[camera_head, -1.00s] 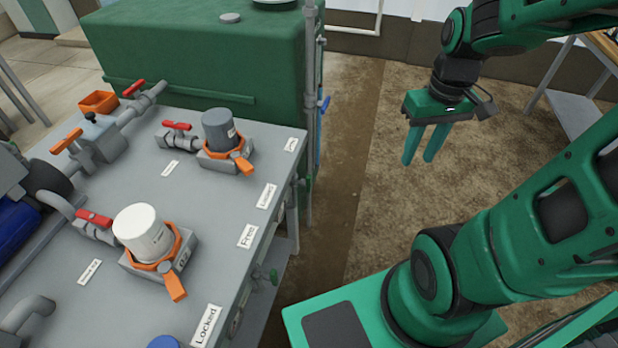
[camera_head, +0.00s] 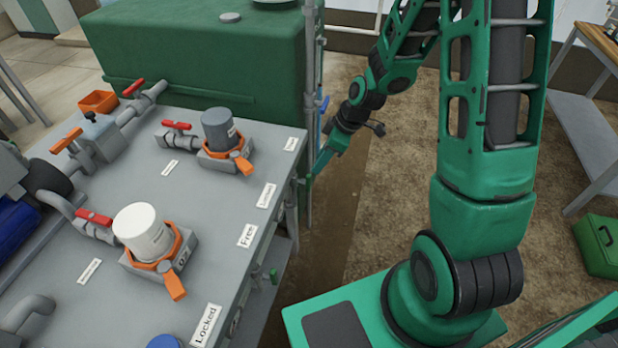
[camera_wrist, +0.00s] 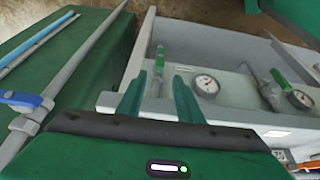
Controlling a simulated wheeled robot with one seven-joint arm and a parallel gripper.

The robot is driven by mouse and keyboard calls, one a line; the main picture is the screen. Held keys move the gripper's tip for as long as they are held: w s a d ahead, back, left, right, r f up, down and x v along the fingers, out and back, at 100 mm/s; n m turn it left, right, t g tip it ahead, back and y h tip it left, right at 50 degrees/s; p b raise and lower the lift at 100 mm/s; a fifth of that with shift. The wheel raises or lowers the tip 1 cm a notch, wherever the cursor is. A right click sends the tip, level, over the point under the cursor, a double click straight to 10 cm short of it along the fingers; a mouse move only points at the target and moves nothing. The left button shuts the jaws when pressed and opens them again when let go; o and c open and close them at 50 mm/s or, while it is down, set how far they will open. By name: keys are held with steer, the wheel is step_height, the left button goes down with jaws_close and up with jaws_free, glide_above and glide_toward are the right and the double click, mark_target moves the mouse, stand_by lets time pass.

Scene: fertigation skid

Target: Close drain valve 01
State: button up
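In the wrist view two valves with green handles show on the grey skid's side: one (camera_wrist: 159,62) straight ahead between my fingertips in the picture, one (camera_wrist: 280,80) further right. Each has a round gauge beside it, the nearer at centre (camera_wrist: 207,85) and the other at right (camera_wrist: 299,99). I cannot read which valve is 01. My gripper (camera_wrist: 159,80) is open and empty, apart from the valves as far as I can tell. In the head view my gripper (camera_head: 316,180) is low beside the skid's far right corner, its fingers partly hidden. A green valve handle (camera_head: 273,276) shows below the skid's edge.
A thin vertical pipe (camera_head: 309,80) with a blue handle (camera_head: 324,104) stands close to my gripper, by the green tank (camera_head: 200,55). The grey skid top (camera_head: 205,200) carries filters and red and orange handles. A green toolbox (camera_head: 598,246) lies on the floor at right.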

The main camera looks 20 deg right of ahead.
mark_target(309, 175)
steer(key=x, duration=1)
steer(key=shift+f, duration=0.1)
steer(key=shift+c, duration=0.4)
jaws_close()
steer(key=shift+d, duration=0.2)
